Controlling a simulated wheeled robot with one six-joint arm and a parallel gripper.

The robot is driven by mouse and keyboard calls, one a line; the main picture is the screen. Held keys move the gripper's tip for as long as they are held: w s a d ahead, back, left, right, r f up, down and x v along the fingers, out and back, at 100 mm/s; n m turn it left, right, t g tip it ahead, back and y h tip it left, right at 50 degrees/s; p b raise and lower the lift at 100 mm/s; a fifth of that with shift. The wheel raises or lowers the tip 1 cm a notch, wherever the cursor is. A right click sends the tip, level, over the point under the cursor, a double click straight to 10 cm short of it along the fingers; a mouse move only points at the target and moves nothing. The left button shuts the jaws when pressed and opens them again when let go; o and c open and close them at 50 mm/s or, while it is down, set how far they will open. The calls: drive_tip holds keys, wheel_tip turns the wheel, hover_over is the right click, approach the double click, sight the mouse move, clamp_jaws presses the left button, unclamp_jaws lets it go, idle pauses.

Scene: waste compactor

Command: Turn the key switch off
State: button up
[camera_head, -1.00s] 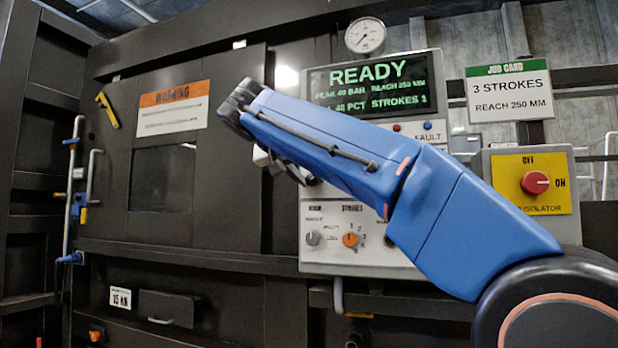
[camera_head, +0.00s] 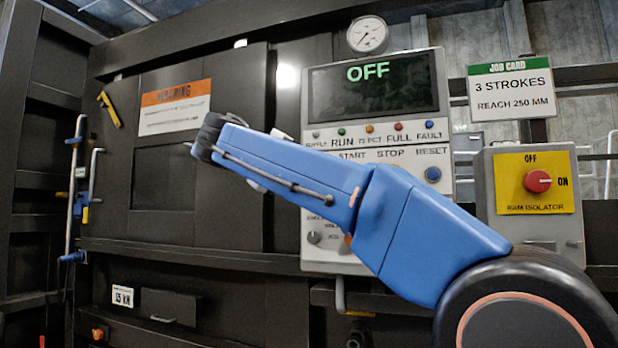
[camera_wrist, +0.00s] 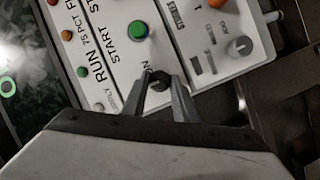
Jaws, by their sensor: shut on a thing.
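The dark key of the key switch (camera_wrist: 158,79) shows in the wrist view on the pale control panel (camera_wrist: 185,50), below the green START button (camera_wrist: 139,32). My gripper (camera_wrist: 161,87) is shut on this key, with one finger on each side. In the head view, my blue arm covers the key switch and most of my gripper. The panel's display (camera_head: 375,93) reads OFF in green and is otherwise dark.
A grey selector knob (camera_wrist: 240,46) is on the panel right of my fingers. In the head view, the red isolator knob (camera_head: 537,181) on its yellow plate and the job card (camera_head: 510,92) are to the right. A pressure gauge (camera_head: 367,34) sits above the display.

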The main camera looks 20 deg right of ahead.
drive_tip(key=shift+n+h, duration=0.3)
drive_tip(key=shift+n, duration=0.1)
drive_tip(key=o, duration=1.1)
drive_tip(key=shift+c, duration=0.2)
drive_tip(key=shift+a, duration=0.15)
drive_tip(key=v, duration=1.7)
drive_tip(key=shift+s+r, duration=0.1)
